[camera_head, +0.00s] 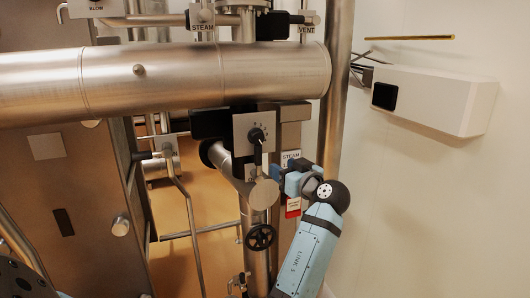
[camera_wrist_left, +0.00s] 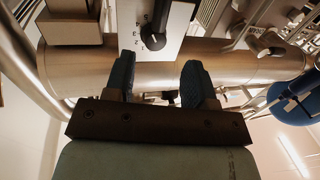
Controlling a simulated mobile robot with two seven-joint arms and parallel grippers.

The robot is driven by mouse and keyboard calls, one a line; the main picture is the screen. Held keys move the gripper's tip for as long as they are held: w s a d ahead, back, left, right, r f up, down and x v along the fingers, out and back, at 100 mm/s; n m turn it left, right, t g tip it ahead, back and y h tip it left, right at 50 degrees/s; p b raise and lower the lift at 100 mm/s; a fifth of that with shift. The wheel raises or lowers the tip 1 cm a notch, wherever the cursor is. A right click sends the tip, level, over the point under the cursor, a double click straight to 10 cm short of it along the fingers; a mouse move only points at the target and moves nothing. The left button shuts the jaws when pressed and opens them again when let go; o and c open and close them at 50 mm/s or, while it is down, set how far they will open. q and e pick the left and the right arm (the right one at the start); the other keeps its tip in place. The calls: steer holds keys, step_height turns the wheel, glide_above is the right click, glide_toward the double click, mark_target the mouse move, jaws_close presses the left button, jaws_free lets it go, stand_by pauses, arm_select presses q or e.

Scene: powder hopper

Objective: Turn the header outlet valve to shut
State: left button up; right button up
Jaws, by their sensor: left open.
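A valve with a pale square dial plate (camera_head: 242,145) and a black pointer handle (camera_head: 257,137) sits just under the big horizontal header pipe (camera_head: 190,78). The handle points downward in the head view. My left gripper (camera_head: 284,178) is just below and to the right of the plate, its fingers partly hidden. In the left wrist view my left gripper (camera_wrist_left: 160,82) is open and empty, with its two dark ribbed fingers apart. The numbered dial plate (camera_wrist_left: 160,18) and its black handle (camera_wrist_left: 154,40) lie beyond the gap between them. I see no contact. My right gripper is not seen.
A round grey disc (camera_head: 264,194) and a black handwheel (camera_head: 260,237) are below the valve. A red tag (camera_head: 293,208) hangs beside my gripper. A vertical pipe (camera_head: 337,95) and white wall box (camera_head: 435,100) stand to the right. STEAM and VENT plates are above the header.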

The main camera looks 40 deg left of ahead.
mark_target(260, 155)
arm_select(q)
steer(key=p+x, duration=0.3)
steer(key=x, duration=0.7)
steer(key=shift+a, duration=0.25)
steer(key=shift+w+a+f, duration=0.1)
steer(key=shift+a, duration=0.15)
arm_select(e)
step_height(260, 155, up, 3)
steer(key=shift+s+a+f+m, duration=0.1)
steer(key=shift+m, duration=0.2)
arm_select(q)
steer(key=c, duration=0.6)
jaws_close()
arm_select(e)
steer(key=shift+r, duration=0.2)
